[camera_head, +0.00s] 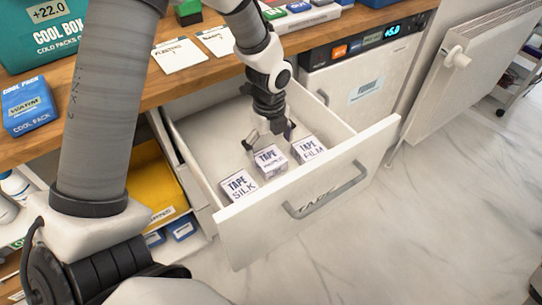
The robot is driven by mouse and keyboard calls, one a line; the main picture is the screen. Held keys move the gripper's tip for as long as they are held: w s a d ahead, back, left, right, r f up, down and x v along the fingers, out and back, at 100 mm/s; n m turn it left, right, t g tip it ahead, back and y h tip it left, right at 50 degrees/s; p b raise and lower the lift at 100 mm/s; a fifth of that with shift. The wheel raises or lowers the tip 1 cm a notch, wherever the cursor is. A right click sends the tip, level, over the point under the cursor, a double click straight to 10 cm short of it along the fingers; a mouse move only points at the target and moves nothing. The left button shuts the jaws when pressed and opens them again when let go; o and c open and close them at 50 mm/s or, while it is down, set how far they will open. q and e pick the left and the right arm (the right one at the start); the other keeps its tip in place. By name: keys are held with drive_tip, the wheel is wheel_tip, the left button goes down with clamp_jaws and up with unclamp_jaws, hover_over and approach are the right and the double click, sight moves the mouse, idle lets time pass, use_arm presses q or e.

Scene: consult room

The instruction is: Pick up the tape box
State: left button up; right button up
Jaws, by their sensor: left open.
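Three small white tape boxes stand near the front panel inside an open white drawer (342,147). The left box (239,186) reads "TAPE SILK". The middle box (270,160) reads "TAPE", with a second line too small to read surely. The right box (309,149) reads "TAPE FILM". My left gripper (270,138) points down into the drawer, just behind and above the middle box. Its fingers are spread, and nothing shows between them. I cannot tell whether a finger touches a box. My right gripper is not in view.
The wooden counter (200,82) above carries a teal cool box (45,35), a blue cool pack (29,106) and cards. A small fridge (365,85) stands right of the drawer. Yellow and blue items sit on the shelf at left.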

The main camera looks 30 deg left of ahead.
sight(269, 157)
use_arm(q)
wheel_tip(269, 157, down, 5)
drive_tip(key=shift+f+b, duration=0.1)
drive_tip(key=shift+b, duration=0.75)
drive_tip(key=shift+f, duration=0.2)
drive_tip(key=shift+r, duration=0.15)
drive_tip(key=shift+c, duration=0.7)
drive_tip(key=c, duration=1.1)
drive_tip(key=shift+o, duration=0.2)
